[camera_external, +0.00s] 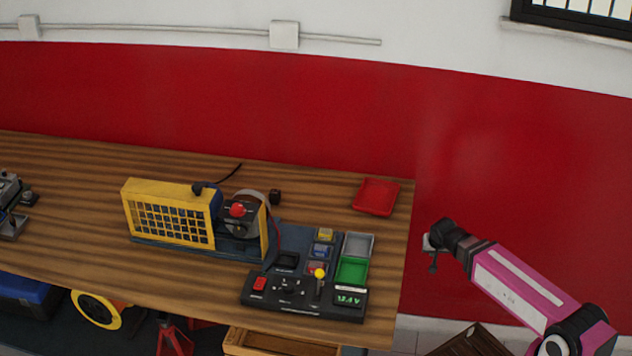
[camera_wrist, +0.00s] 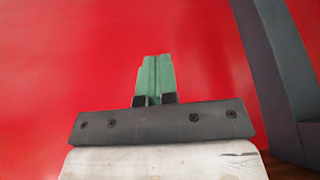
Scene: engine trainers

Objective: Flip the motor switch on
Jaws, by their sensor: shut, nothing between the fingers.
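A black control panel (camera_external: 300,306) lies near the front right of the wooden bench. It carries a red rocker switch (camera_external: 259,284) at its left, a dial in the middle, a yellow-knobbed lever (camera_external: 319,273) and a green lit display (camera_external: 348,300). I cannot tell which control is the motor switch, or its position. Behind the panel stands the motor unit (camera_external: 238,217) with a yellow mesh guard (camera_external: 170,217). My gripper (camera_external: 432,254) is to the right of the bench, apart from the panel. In the wrist view its green fingers (camera_wrist: 154,80) are together and empty, before a red wall.
Grey and green trays (camera_external: 352,270) and several small coloured blocks sit behind the panel. A red dish (camera_external: 376,196) is at the bench's back right. The wooden bench (camera_external: 70,220) has bare room left of the motor. Open space lies between my gripper and the bench edge.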

